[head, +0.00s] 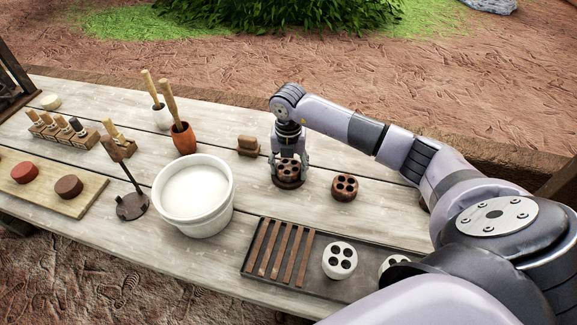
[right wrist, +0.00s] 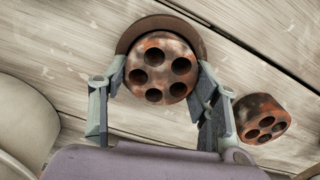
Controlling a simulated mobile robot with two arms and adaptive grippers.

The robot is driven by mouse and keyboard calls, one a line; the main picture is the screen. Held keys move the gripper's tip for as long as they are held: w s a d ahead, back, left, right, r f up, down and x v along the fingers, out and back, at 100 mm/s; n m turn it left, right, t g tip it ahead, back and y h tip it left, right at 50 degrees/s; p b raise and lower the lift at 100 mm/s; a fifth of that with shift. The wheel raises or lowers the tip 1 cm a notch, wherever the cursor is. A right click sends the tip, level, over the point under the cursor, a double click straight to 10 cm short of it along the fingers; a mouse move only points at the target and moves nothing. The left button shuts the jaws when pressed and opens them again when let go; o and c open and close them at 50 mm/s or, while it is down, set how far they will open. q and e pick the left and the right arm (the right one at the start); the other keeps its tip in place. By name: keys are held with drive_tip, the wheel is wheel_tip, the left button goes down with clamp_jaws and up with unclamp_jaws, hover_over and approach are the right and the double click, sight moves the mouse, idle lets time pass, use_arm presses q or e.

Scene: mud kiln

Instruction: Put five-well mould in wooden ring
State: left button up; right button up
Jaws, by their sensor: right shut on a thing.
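The five-well mould (head: 289,169), a mottled red-brown cylinder with round holes, is between the fingers of my right gripper (head: 289,164). In the right wrist view the mould (right wrist: 160,68) shows all its wells, with a fingertip against each side. The dark brown wooden ring (head: 288,184) is on the table directly under the mould. In the right wrist view the ring's rim (right wrist: 152,22) shows as an arc behind the mould's far side. The rest of the ring is hidden, and I cannot tell whether the mould's bottom is inside it. My left gripper is not in view.
A similar mottled mould (head: 345,188) stands close to the right of the ring. A small wooden block (head: 248,146) is to the left. A white bucket (head: 170,213) and a dark tray (head: 313,285) with wooden strips and a white mould (head: 340,260) stand nearer.

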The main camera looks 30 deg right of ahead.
sight(288, 168)
drive_tip(key=shift+f, duration=0.25)
drive_tip(key=shift+s+f+b, duration=0.15)
drive_tip(key=shift+f+b, duration=0.05)
drive_tip(key=shift+b, duration=0.2)
drive_tip(key=o, duration=0.9)
drive_tip(key=shift+a, duration=0.1)
drive_tip(key=o, duration=0.4)
drive_tip(key=shift+f, duration=0.25)
drive_tip(key=shift+o, duration=0.2)
drive_tip(key=shift+r, duration=0.1)
drive_tip(key=shift+r+p, duration=0.35)
drive_tip(key=shift+r, duration=0.1)
wheel_tip(288, 168, up, 12)
drive_tip(key=b, duration=0.2)
drive_tip(key=shift+r, duration=0.2)
